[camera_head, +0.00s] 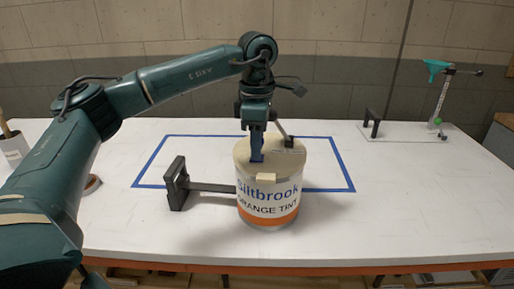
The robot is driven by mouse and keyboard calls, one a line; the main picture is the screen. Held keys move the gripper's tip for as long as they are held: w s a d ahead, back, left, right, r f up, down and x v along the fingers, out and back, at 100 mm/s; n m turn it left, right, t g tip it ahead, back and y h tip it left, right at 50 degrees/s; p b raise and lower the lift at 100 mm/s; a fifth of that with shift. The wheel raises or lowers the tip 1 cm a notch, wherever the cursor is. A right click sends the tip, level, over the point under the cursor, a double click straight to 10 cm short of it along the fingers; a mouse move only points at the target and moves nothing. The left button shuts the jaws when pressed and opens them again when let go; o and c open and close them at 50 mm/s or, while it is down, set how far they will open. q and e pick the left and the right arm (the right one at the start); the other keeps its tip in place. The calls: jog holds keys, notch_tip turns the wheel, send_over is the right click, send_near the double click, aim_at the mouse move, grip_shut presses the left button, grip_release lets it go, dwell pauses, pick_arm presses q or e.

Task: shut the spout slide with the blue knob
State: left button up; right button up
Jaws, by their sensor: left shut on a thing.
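A round canister (267,209) with a cream lid, a white label reading "Siltbrook ORANGE TINT" and an orange band stands upright on the table. A small cream spout block (266,178) juts from its front at the lid's rim. My left gripper (257,154) comes down from above onto the lid and is shut on a blue piece there, which looks like the blue knob. The fingers and wrist hide most of the knob and the slide under it, so I cannot tell how far the slide is open. My right gripper is out of view.
A black bracket (176,184) with a bar reaches the canister's left side. A thin dark lever (283,132) rises behind the lid. Blue tape (160,160) outlines a rectangle. A stand with a teal tool (436,68) is at the back right. The table's front right is clear.

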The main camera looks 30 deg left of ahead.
aim_at(255, 169)
pick_arm(q)
jog(key=shift+s+d, duration=0.1)
jog(key=shift+s, duration=0.05)
dwell(0.4)
jog(key=shift+s+d+b, duration=0.3)
jog(key=shift+s+d, duration=0.05)
jog(key=shift+s, duration=0.4)
jog(key=shift+s+d, duration=0.3)
jog(key=shift+s, duration=0.3)
jog(key=o, duration=1.1)
jog(key=shift+o, duration=0.2)
